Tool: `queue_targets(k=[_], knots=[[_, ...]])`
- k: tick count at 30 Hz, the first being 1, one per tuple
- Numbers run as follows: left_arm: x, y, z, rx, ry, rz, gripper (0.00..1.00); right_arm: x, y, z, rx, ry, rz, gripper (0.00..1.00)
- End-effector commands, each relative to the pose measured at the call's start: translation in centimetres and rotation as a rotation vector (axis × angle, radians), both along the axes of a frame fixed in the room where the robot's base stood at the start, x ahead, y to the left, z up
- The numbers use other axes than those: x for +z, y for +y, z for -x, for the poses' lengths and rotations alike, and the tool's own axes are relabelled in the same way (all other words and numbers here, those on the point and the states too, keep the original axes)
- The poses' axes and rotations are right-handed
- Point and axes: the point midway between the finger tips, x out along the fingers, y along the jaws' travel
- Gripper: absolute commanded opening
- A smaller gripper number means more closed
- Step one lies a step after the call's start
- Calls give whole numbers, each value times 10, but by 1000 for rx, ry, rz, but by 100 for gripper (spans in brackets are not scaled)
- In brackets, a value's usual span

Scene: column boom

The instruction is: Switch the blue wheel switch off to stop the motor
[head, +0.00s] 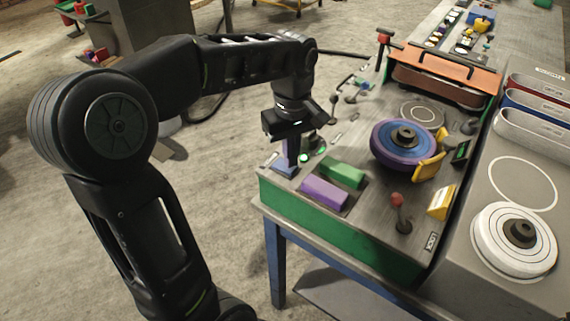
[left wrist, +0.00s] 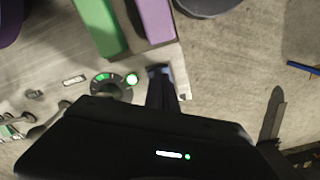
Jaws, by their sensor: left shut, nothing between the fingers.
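My left gripper (head: 290,160) points down over the near left corner of the bench panel. Its fingers are shut with nothing between them; their tips also show in the left wrist view (left wrist: 161,75). Right at the tips is a small blue piece (head: 283,170), partly hidden by the fingers, which looks like the blue switch; I cannot tell if they touch it or which way it is set. A green lamp (head: 304,158) beside it is lit, also in the left wrist view (left wrist: 132,79). A blue and purple wheel (head: 391,150) with a dark hub lies farther right. My right gripper is out of view.
A green block (head: 343,172) and a purple block (head: 324,192) sit close right of the gripper. A red-knobbed lever (head: 398,203) and a yellow piece (head: 440,202) stand nearer the front. A dark round dial (left wrist: 112,84) lies by the fingers. Open floor lies left.

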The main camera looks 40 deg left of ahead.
Motion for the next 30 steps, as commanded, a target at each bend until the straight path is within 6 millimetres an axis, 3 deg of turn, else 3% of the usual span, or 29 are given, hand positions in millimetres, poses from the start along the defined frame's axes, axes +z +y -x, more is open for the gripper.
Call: queue_targets(k=[23, 30], knots=[[-13, 0, 0, 0, 1, 0, 0, -9, 0, 0, 0, 0, 0, 78], [-3, 0, 0, 0, 1, 0, 0, -1, 0, 0, 0, 0, 0, 78]])
